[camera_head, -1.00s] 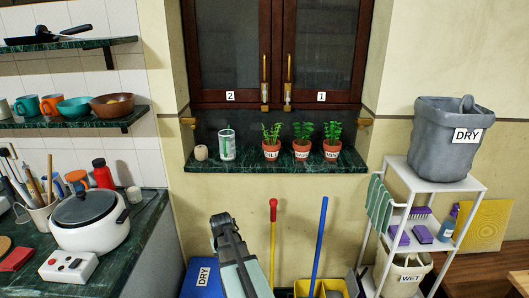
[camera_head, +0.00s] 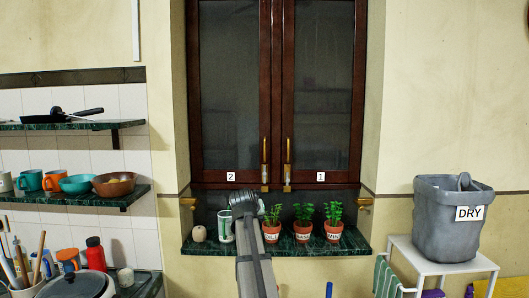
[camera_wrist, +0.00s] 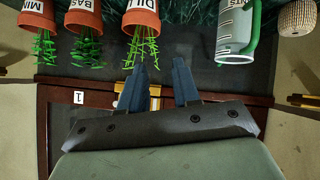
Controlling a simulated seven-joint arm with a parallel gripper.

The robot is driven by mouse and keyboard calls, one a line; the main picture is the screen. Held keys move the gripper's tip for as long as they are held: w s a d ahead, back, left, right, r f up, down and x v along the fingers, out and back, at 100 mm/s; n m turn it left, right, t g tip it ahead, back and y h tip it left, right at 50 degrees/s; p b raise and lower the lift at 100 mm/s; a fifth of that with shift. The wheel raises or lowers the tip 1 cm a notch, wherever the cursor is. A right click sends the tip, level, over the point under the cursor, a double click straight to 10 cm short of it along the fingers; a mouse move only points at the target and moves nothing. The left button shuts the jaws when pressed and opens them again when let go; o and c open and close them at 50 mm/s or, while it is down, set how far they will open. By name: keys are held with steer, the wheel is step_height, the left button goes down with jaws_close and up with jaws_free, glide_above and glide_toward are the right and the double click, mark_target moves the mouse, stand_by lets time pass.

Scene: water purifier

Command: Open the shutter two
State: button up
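The shutter marked 2 (camera_head: 230,85) is the left of two dark red-brown framed panels, and it is closed. Its upright brass handle (camera_head: 264,155) is at its lower right edge, beside the handle (camera_head: 287,165) of the closed shutter marked 1 (camera_head: 325,85). My gripper (camera_head: 243,196) is below the shutters, in front of the sill, and looks a little left of and below the handle of shutter two. In the wrist view, where the scene is upside down, the two blue-grey fingers (camera_wrist: 160,72) are apart with nothing between them. They partly hide brass parts behind them.
A green marble sill (camera_head: 345,248) holds several potted herbs, including the DILL pot (camera_wrist: 141,18), close to my gripper. A cup (camera_wrist: 236,28) and a small round jar (camera_head: 199,233) stand left of them in the head view. Side shelves and a DRY bin (camera_head: 440,225) flank the window.

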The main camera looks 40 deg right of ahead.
steer(key=w+d+r+m+t+h, duration=0.1)
steer(key=w+d+r+t+h, duration=0.1)
steer(key=r, duration=0.9)
steer(key=w+d+r+m+t+h, duration=0.1)
steer(key=w+d+r+m+h, duration=0.1)
steer(key=r, duration=0.9)
steer(key=shift+w+d+r+m+t+h, duration=0.3)
steer(key=shift+w+d+t+h, duration=0.15)
steer(key=shift+d+h, duration=0.65)
steer(key=x, duration=1.3)
steer(key=shift+w+d+f, duration=0.15)
steer(key=shift+w+d, duration=0.05)
steer(key=shift+d, duration=0.05)
jaws_close()
